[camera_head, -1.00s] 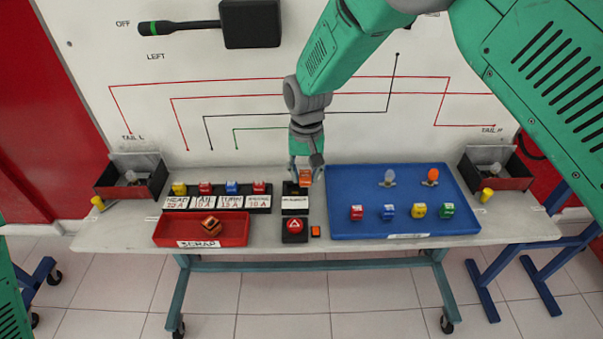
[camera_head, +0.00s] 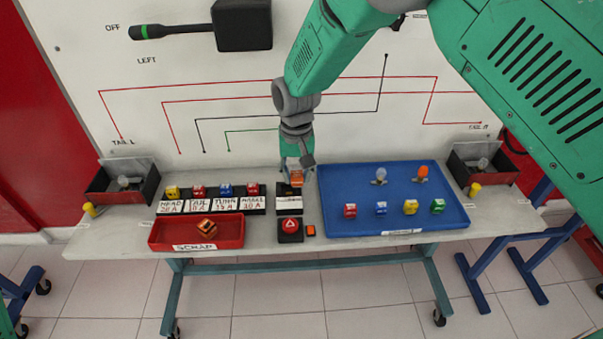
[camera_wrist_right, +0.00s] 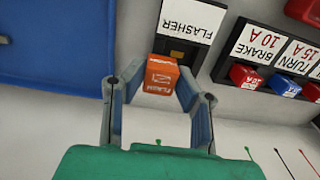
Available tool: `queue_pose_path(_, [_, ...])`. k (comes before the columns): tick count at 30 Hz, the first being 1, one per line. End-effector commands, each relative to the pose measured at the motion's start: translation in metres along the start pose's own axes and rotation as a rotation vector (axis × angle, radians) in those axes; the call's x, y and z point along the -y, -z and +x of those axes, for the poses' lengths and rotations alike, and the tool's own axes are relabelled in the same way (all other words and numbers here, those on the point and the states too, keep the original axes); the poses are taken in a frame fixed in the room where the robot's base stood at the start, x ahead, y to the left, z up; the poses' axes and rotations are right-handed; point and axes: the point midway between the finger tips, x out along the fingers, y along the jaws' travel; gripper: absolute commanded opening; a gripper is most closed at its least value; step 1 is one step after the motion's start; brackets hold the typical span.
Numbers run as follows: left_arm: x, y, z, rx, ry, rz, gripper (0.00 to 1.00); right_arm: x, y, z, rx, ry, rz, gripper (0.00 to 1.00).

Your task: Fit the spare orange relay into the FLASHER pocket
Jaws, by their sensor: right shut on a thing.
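My right gripper (camera_head: 296,178) is shut on the orange relay (camera_head: 296,174), at the FLASHER block (camera_head: 289,203). In the right wrist view the relay (camera_wrist_right: 162,76) sits between the fingertips of the gripper (camera_wrist_right: 158,88). Its lettered face shows. Just beyond it is the dark FLASHER pocket (camera_wrist_right: 180,50), partly hidden by the relay, under the white FLASHER label (camera_wrist_right: 187,20). I cannot tell whether the relay touches the pocket; it looks just over its near edge. My left gripper is not in view.
The fuse row (camera_head: 168,192) stands left of the FLASHER block. The red scrap tray (camera_head: 160,237) holds another orange relay (camera_head: 207,228). A red warning-button block (camera_head: 290,229) stands in front. The blue tray (camera_head: 340,215) with bulbs and colored fuses lies close on the right.

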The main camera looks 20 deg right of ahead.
Motion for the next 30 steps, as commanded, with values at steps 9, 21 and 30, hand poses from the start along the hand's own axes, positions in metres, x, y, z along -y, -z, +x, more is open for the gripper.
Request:
queue_pose_path(9, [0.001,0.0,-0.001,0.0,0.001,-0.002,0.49,-0.002,0.001,0.001,0.002,0.01,-0.001,0.03])
queue_pose_path(21, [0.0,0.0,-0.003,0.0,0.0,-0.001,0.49,0.011,-0.003,-0.001,0.001,0.005,-0.002,0.03])
queue_pose_path(30, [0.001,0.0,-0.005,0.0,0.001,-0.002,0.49,0.018,-0.004,-0.002,0.001,0.006,-0.002,0.03])
